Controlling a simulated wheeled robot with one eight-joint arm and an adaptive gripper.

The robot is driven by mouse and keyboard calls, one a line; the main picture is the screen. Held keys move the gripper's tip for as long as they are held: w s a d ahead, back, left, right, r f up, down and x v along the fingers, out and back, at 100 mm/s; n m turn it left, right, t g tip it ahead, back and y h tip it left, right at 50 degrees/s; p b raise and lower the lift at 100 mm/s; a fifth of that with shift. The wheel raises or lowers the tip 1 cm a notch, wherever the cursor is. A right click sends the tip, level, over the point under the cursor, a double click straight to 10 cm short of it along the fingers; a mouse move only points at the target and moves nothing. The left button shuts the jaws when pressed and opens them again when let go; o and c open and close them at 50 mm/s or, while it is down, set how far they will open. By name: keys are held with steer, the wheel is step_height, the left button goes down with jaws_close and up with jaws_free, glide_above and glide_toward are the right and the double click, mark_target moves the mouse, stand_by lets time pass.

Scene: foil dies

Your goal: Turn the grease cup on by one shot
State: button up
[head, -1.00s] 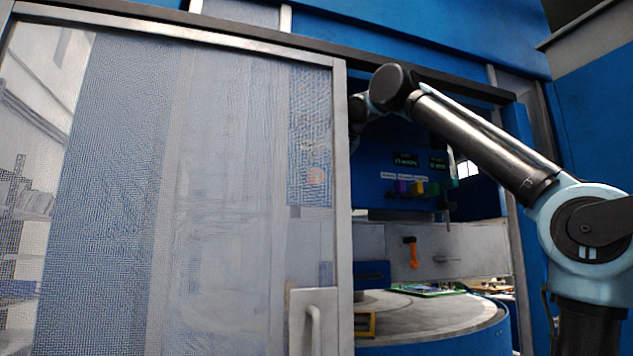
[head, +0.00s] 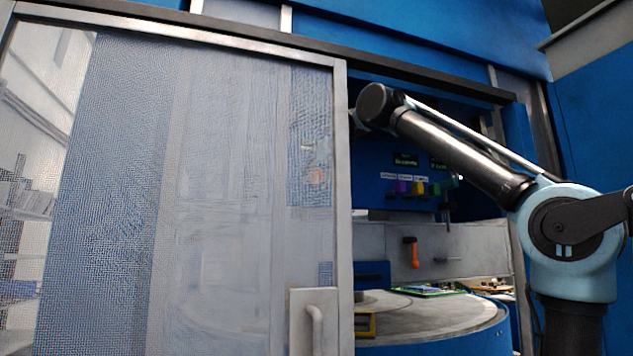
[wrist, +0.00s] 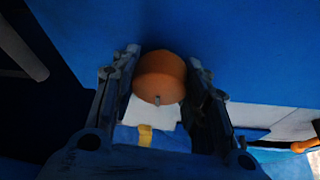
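An orange round cup (wrist: 160,76), which I take for the grease cup, stands out from a blue surface in the wrist view. A small pale pin shows on its near face. A white block (wrist: 152,113) and a yellow patch (wrist: 145,134) show below it. My gripper (wrist: 162,62) has one dark finger on each side of the cup, very close to its sides. I cannot tell whether the fingers press on it. In the head view my arm reaches into the machine opening, and the gripper and cup are hidden behind the door side.
The mesh sliding door (head: 200,190) with its grey frame covers the left; the opening is on the right. Inside are a round grey table (head: 430,312), an orange-handled lever (head: 414,255), a green board (head: 430,290) and a panel with coloured knobs (head: 418,188).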

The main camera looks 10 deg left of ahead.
steer(key=shift+a, duration=0.1)
steer(key=shift+d+m, duration=0.2)
steer(key=shift+m, duration=0.1)
steer(key=shift+m+g+y, duration=0.3)
steer(key=shift+m+y, duration=0.4)
steer(key=shift+m, duration=0.3)
steer(key=shift+m+y, duration=1.2)
steer(key=shift+m, duration=0.7)
steer(key=shift+a+f, duration=0.1)
steer(key=o, duration=1)
steer(key=shift+o, duration=0.2)
